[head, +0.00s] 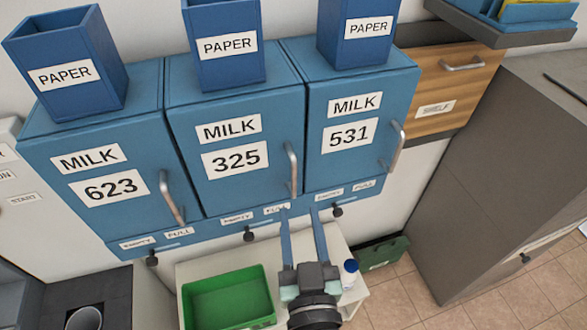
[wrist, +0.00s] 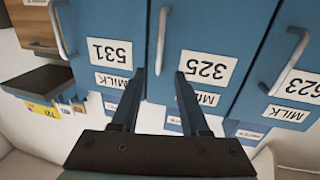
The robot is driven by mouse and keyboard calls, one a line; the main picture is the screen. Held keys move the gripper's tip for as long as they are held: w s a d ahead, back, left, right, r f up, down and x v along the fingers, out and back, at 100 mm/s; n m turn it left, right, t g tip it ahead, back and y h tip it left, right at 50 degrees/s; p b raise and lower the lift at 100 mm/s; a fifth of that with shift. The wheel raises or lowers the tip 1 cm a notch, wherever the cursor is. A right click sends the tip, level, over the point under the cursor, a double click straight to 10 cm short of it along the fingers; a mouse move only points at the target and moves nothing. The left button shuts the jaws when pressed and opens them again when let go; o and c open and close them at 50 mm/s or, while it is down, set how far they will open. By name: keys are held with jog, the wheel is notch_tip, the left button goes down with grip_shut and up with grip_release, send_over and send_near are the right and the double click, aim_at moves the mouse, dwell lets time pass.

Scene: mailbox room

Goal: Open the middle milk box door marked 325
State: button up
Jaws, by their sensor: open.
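The middle blue milk box door (head: 228,180) is marked MILK and 325 and looks shut. Its grey vertical bar handle (head: 292,170) is on the door's right side. My gripper (head: 300,210) is open and empty, just below that handle in the head view, with both fingers pointing towards the boxes. In the wrist view, which is upside down, the fingertips (wrist: 160,74) are spread, and one end of the 325 handle (wrist: 161,42) shows between and beyond them. I cannot tell the depth gap. The 325 label (wrist: 205,67) is beside the right finger there.
Doors 623 (head: 110,185) and 531 (head: 345,135) flank it, both shut, with their own handles. Small black knobs sit below the doors. A green bin (head: 228,300) on a white stand (head: 190,272) is below. A grey cabinet (head: 500,160) stands at the right.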

aim_at(294, 176)
jog(key=w, duration=0.3)
jog(key=w+p, duration=0.1)
jog(key=w, duration=0.2)
jog(key=w+a+p, duration=0.1)
jog(key=w, duration=0.3)
jog(key=shift+w+a, duration=0.1)
grip_shut()
dwell(1.2)
